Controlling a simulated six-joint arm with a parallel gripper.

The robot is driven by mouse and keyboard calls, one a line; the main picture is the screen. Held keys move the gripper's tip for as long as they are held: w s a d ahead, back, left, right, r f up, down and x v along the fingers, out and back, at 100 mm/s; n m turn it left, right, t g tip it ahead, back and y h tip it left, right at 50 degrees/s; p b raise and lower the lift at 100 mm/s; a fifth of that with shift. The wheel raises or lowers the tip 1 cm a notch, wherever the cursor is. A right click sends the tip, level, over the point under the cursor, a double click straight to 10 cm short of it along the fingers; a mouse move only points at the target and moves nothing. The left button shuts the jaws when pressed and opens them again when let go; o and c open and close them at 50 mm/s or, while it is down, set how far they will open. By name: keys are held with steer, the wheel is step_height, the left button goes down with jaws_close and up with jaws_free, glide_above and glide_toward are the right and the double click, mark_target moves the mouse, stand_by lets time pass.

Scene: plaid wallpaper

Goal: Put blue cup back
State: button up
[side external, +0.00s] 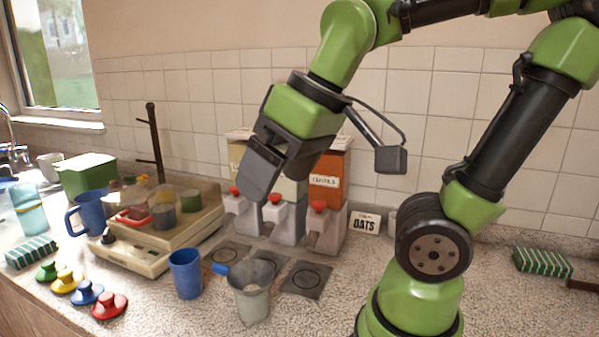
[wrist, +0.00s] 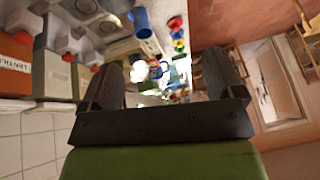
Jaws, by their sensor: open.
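The blue cup (side external: 186,273) stands upright on the speckled counter, left of the grey measuring cup (side external: 254,290) with a blue handle. A blue cup-like shape (wrist: 141,22) shows near the top of the wrist view, probably the same cup. My gripper (side external: 268,182) is high above the counter in front of the dispensers, up and to the right of the blue cup. In the wrist view my gripper (wrist: 165,72) has its fingers wide apart with nothing held.
A scale (side external: 150,240) with jars and several coloured knobbed lids (side external: 87,292) are at left.

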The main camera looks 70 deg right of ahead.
steer(key=s+m+t, duration=0.1)
steer(key=s+m+y, duration=0.1)
steer(key=m, duration=0.1)
steer(key=shift+s+a+t, duration=0.35)
steer(key=shift+s+t, duration=0.05)
